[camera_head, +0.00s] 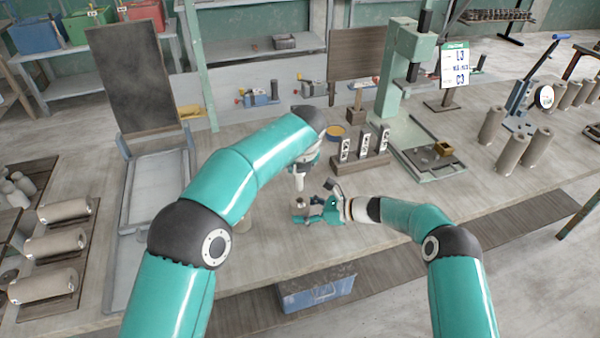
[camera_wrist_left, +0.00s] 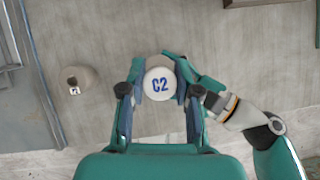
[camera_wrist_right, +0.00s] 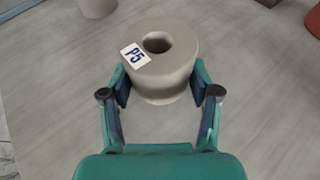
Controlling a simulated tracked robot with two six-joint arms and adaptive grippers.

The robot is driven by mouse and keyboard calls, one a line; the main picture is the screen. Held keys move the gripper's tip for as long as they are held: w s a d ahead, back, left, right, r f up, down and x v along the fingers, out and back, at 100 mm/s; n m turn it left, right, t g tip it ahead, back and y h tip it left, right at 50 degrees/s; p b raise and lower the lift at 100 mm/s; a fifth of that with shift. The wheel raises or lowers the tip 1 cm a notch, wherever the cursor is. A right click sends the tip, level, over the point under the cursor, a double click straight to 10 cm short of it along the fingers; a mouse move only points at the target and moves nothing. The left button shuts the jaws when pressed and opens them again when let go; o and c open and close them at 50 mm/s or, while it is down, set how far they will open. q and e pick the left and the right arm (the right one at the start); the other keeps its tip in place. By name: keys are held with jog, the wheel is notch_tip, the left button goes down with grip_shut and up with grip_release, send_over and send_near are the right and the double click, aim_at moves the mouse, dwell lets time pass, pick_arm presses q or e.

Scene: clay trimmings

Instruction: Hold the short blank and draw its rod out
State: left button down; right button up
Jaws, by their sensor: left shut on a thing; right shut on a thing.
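The short blank (camera_wrist_right: 165,75) is a grey-brown clay cylinder with an open round hole in its top and a "P5" label. My right gripper (camera_wrist_right: 160,95) is shut around its sides; the pair also shows in the head view, the blank (camera_head: 299,212) left of my right gripper (camera_head: 315,212). My left gripper (camera_wrist_left: 160,92) is shut on the rod's white round cap (camera_wrist_left: 160,84), marked "C2". In the head view the pale rod (camera_head: 299,183) hangs below my left gripper, above the blank and apart from it. The left fingers are partly hidden there by my arm.
Another blank (camera_wrist_left: 82,78) stands on the bench to the left. A rack with labelled slots (camera_head: 361,160) stands behind the grippers, and a green press stand (camera_head: 392,85) behind it to the right. A grey tray (camera_head: 155,185) lies left.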

jog(key=o, duration=1.4)
jog(key=shift+o, duration=0.2)
jog(key=shift+d, duration=0.1)
